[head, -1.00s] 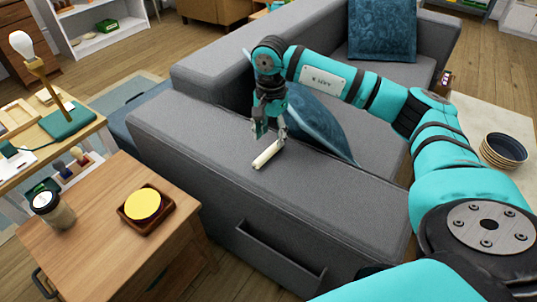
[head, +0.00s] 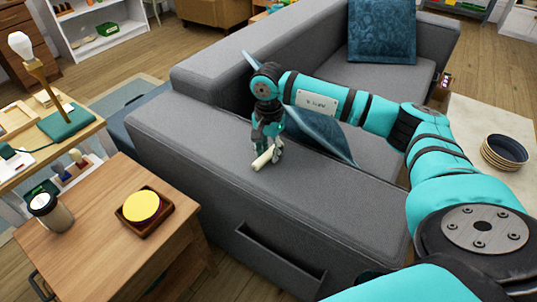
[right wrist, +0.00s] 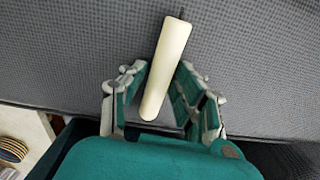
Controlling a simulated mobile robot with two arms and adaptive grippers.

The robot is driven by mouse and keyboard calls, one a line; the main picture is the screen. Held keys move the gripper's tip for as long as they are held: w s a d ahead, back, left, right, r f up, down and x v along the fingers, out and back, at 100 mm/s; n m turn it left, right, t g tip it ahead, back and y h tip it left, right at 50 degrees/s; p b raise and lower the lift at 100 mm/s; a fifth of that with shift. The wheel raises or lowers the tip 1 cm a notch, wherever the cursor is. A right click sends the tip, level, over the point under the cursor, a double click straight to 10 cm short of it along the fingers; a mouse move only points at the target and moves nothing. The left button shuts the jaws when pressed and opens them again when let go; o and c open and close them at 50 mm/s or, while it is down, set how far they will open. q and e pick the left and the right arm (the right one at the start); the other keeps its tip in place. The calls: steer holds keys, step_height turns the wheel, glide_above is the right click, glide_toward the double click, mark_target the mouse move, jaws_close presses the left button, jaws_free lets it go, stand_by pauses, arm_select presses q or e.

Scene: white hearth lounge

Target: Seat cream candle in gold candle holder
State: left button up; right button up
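The cream candle (head: 262,160) lies on the grey sofa's wide arm (head: 200,150). It also shows in the right wrist view (right wrist: 166,68), with a dark wick at its far end. My right gripper (head: 267,149) is down at the candle. In the right wrist view its fingers (right wrist: 160,88) stand apart on either side of the candle, with a gap still showing near its close end. I cannot clearly make out a gold candle holder. My left gripper is not in view.
A wooden side table (head: 105,230) at lower left bears a lidded cup (head: 52,212) and a yellow disc (head: 141,206) in a dark square tray. A blue cushion (head: 322,135) lies close behind my right gripper. Stacked plates (head: 505,152) stand at right.

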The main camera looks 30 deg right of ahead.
mark_target(268, 152)
jaws_close()
steer(key=shift+r, duration=0.1)
steer(key=shift+r, duration=0.25)
step_height(268, 152, up, 3)
steer(key=shift+r+p, duration=0.1)
steer(key=shift+p, duration=0.2)
steer(key=s+a, duration=0.3)
steer(key=s, duration=0.1)
steer(key=s+a, duration=0.2)
steer(key=s, duration=0.2)
steer(key=s+a+r, duration=0.1)
steer(key=s+a, duration=0.2)
steer(key=s, duration=0.1)
steer(key=shift+a, duration=0.35)
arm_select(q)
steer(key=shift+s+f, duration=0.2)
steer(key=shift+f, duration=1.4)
arm_select(e)
steer(key=shift+s+a+r, duration=0.1)
steer(key=shift+s+a, duration=0.25)
steer(key=shift+s, duration=0.1)
